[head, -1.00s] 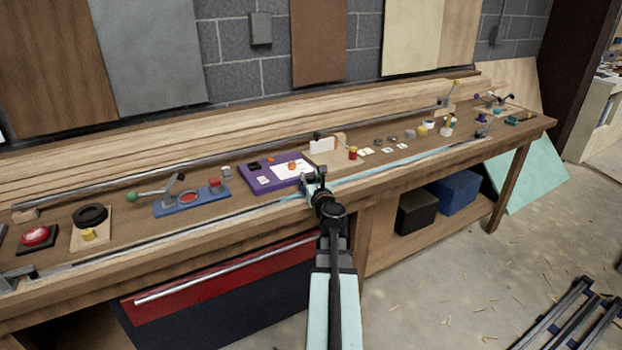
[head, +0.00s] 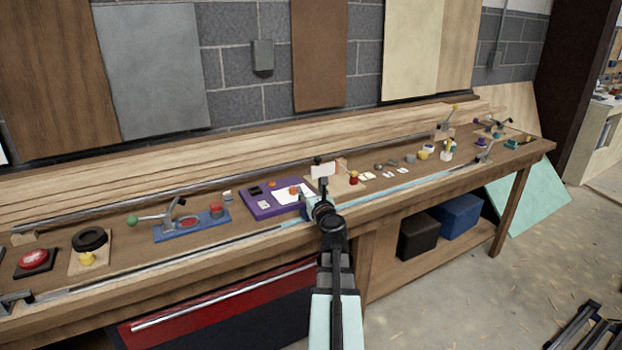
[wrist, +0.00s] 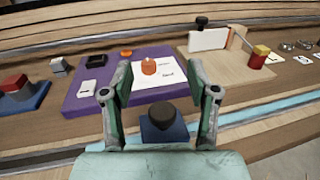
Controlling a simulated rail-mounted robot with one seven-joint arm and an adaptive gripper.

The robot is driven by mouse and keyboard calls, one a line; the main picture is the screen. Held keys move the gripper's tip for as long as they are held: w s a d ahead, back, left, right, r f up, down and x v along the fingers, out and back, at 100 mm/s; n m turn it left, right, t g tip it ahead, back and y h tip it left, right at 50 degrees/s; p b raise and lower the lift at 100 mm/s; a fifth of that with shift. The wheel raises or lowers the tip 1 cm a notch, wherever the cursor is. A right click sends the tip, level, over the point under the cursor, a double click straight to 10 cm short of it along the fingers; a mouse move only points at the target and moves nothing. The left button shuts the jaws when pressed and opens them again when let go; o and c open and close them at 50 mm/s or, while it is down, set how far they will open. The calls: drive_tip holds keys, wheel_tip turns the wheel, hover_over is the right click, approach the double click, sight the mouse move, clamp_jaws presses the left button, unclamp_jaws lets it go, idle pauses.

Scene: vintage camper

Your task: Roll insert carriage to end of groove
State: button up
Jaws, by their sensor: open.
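A dark round knob on a blue block (wrist: 163,128), which looks like the carriage, sits at the groove between my two fingers in the wrist view. The groove (head: 400,188) runs along the front of the workbench, with a light teal strip beside it, and also shows in the wrist view (wrist: 252,122). My gripper (wrist: 158,78) is open, one finger on each side of the knob, with a gap to each. In the head view my gripper (head: 318,200) is over the front edge of the bench by the purple board and hides the carriage.
The purple board (head: 262,208) with a white sheet lies just behind the groove. A wooden block with a white card (head: 323,170) stands right of it. A blue lever base (head: 190,226) is at the left. A lever clamp (head: 485,150) stands near the groove's right end.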

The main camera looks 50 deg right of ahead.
drive_tip(key=shift+r, duration=2.85)
drive_tip(key=s+d+f+y+b, duration=0.1)
drive_tip(key=s+d+f, duration=0.1)
drive_tip(key=s+f, duration=0.6)
drive_tip(key=s+d+f+y+b, duration=0.15)
drive_tip(key=s+f, duration=0.25)
drive_tip(key=s, duration=0.7)
drive_tip(key=w+a+r+n+t+y+p, duration=0.1)
drive_tip(key=w+a+r+n+t+y, duration=0.15)
drive_tip(key=a+n+y, duration=0.35)
drive_tip(key=shift+m+t+h, duration=0.35)
drive_tip(key=shift+m+h, duration=0.05)
drive_tip(key=shift+h, duration=0.15)
drive_tip(key=w+d, duration=0.1)
drive_tip(key=w, duration=0.4)
drive_tip(key=w+p, duration=0.1)
drive_tip(key=w, duration=0.5)
drive_tip(key=w+d+p, duration=0.1)
drive_tip(key=w, duration=0.4)
drive_tip(key=shift+w+d+f, duration=0.15)
drive_tip(key=shift+d+f, duration=0.15)
drive_tip(key=shift+f, duration=0.1)
clamp_jaws()
